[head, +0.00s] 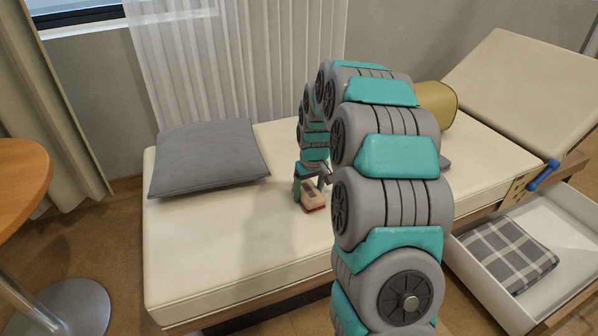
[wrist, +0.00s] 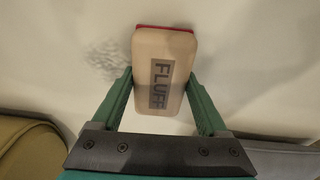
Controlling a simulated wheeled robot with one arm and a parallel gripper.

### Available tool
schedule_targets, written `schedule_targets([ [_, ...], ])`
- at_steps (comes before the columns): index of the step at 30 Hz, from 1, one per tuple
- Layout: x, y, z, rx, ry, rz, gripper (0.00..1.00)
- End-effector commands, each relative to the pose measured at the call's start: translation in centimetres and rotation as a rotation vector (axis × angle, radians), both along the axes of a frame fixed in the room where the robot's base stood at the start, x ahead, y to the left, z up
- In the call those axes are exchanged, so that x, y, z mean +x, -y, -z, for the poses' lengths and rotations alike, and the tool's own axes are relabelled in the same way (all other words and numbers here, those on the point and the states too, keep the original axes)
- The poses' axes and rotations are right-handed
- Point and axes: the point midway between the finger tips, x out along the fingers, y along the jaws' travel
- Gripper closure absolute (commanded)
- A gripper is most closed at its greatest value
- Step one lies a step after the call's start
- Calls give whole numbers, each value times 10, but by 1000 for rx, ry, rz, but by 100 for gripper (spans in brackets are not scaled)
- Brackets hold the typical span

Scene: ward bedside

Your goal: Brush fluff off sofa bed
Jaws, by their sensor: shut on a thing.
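The sofa bed (head: 240,240) has a cream mattress that runs across the head view, with its backrest (head: 525,85) raised at the right. My gripper (head: 311,192) is shut on a beige brush (head: 312,200) with a red edge, low over the mattress or on it; I cannot tell if it touches. In the wrist view my gripper (wrist: 161,98) has its green fingers on both sides of the brush (wrist: 172,60), which is marked "FLUFF". A grey patch of fluff (wrist: 98,62) lies on the cream surface left of the brush. My arm hides part of the mattress in the head view.
A grey cushion (head: 208,158) lies on the left of the bed. An open drawer (head: 535,240) holds a checked blanket (head: 508,254). A round table (head: 20,185) stands at left.

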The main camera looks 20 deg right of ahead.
Motion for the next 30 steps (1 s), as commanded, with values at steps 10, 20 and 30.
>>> schedule_targets([
  [10, -1, -10, -29, 0, 4, 1, 93],
  [20, -5, -15, -58, 0, 0, 0, 93],
  [30, -8, -19, -83, -1, 2, 1, 93],
])
